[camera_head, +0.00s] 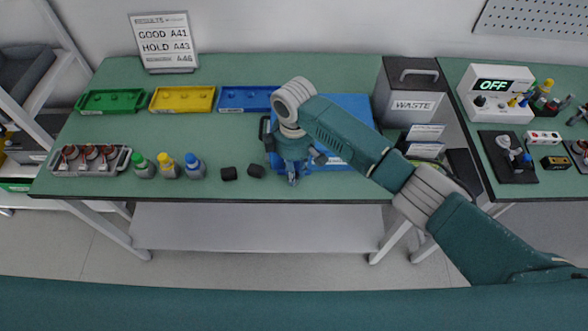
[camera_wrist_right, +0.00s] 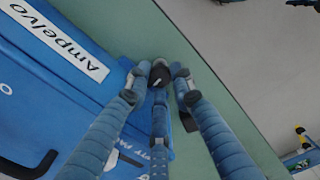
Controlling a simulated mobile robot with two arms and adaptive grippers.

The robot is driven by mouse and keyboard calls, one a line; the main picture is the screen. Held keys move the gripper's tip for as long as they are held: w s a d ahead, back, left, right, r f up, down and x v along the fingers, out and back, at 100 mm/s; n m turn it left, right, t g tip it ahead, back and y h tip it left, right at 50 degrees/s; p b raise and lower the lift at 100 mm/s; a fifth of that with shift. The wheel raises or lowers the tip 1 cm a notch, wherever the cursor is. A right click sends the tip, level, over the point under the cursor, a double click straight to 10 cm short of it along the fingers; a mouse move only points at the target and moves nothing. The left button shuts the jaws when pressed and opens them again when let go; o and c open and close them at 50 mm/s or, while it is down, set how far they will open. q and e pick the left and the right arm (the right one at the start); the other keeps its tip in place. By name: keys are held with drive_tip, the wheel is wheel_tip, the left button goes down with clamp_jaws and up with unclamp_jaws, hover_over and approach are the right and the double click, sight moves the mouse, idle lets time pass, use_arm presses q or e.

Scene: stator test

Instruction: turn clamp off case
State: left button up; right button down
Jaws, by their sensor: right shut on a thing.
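The blue case (camera_head: 350,105) lies on the green table, partly hidden by my right arm. In the right wrist view the case (camera_wrist_right: 60,105) fills the left side, with a white "Ampelvo" label. My right gripper (camera_head: 293,179) points down at the case's front left corner, near the table's front edge. In the right wrist view its fingertips (camera_wrist_right: 160,73) are shut around a small dark piece with a grey part, apparently a clamp (camera_wrist_right: 159,76), at the case's edge. The fingers hide most of it. My left gripper is not in view.
Two black blocks (camera_head: 229,173) lie left of the gripper, beside three capped bottles (camera_head: 168,166) and a stator tray (camera_head: 57,167). Green (camera_head: 84,107), yellow (camera_head: 160,104) and blue (camera_head: 228,105) trays stand behind. A waste bin (camera_head: 398,80) stands right of the case.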

drive_tip(key=n+p, duration=0.1)
drive_tip(key=n, duration=0.3)
drive_tip(key=shift+r, duration=0.15)
drive_tip(key=n, duration=0.4)
drive_tip(key=shift+w+n, duration=0.1)
drive_tip(key=shift+n, duration=0.3)
drive_tip(key=n, duration=0.3)
drive_tip(key=shift+n, duration=0.3)
drive_tip(key=shift+n+b, duration=0.3)
drive_tip(key=shift+n, duration=1.6)
drive_tip(key=c, duration=1.8)
unclamp_jaws()
drive_tip(key=shift+o, duration=0.2)
wheel_tip(320, 180, up, 12)
